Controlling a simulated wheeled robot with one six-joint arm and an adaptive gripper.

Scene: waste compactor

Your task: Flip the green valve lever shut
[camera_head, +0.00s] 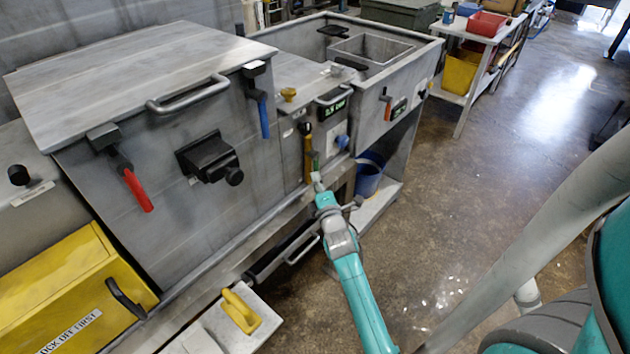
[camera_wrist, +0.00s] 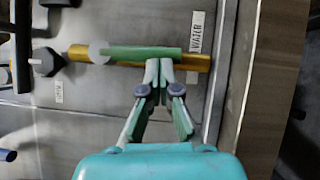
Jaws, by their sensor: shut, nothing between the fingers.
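The green valve lever (camera_wrist: 135,52) lies lengthwise along a yellow pipe (camera_wrist: 203,62) in the wrist view, with a round pale pivot at its left end. In the head view the lever (camera_head: 316,160) is small and upright beside the yellow pipe (camera_head: 307,158), on the front of the grey unit. My gripper (camera_wrist: 159,66) is shut and empty. Its fingertips are at the lever's lower edge, towards its right end, and overlap the pipe in the picture. I cannot tell whether they touch the lever. In the head view my gripper (camera_head: 318,182) is just below the lever.
A "WATER" label (camera_wrist: 196,32) is beside the pipe. A blue knob (camera_head: 342,141) is right of the lever, and a blue bucket (camera_head: 369,174) stands below. A red handle (camera_head: 138,190) and a blue handle (camera_head: 263,117) hang at the left. Open floor is at the right.

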